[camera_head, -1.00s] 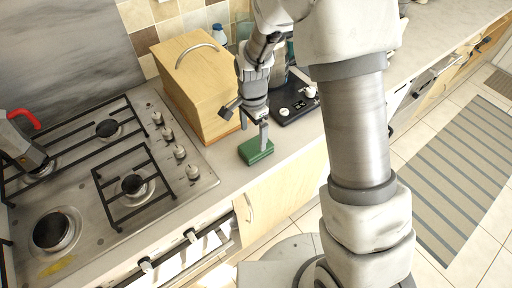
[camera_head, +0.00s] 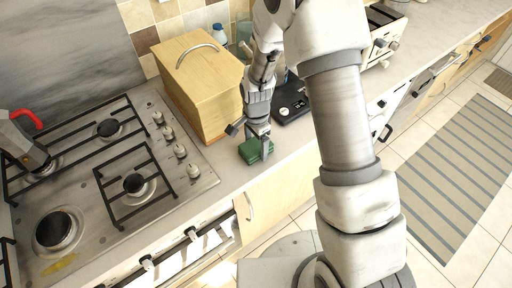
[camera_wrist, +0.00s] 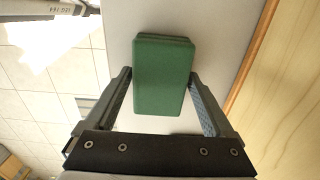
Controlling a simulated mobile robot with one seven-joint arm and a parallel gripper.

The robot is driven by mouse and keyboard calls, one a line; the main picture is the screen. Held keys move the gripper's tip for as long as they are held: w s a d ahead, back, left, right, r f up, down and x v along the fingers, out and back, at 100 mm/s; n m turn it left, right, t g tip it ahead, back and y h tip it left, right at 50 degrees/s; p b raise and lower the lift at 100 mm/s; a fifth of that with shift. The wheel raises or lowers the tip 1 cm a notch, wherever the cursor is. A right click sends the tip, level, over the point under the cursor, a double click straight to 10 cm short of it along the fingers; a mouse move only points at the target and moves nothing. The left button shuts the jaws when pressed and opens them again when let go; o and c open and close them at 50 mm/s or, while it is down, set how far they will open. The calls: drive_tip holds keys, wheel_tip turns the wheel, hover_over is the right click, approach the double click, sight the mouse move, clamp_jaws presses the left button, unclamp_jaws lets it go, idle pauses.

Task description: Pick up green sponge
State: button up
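The green sponge (camera_head: 251,152) lies on the countertop between the hob and the black scale, close to the counter's front edge. My gripper (camera_head: 252,141) is pointed down right at the sponge in the head view and partly covers it. In the wrist view the sponge (camera_wrist: 163,76) sits between the two fingers of my gripper (camera_wrist: 162,84). The sponge's far end reaches past the fingertips in that view.
A wooden bread box (camera_head: 199,85) stands just behind the sponge, and its wood shows at the right of the wrist view. The gas hob (camera_head: 100,170) is to the left. A black scale (camera_head: 291,100) is to the right. The counter drops off to the floor in front.

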sight(256, 144)
drive_tip(key=c, duration=0.9)
drive_tip(key=shift+c, duration=0.3)
drive_tip(key=shift+r, duration=0.15)
drive_tip(key=shift+r, duration=0.6)
wheel_tip(256, 144, up, 3)
drive_tip(key=shift+w+f+b, duration=0.1)
drive_tip(key=shift+f+b, duration=0.05)
drive_tip(key=shift+b, duration=0.25)
drive_tip(key=s+d+r+b, duration=0.1)
drive_tip(key=s+d+r, duration=0.6)
drive_tip(key=s+d, duration=0.1)
drive_tip(key=shift+s+d, duration=0.2)
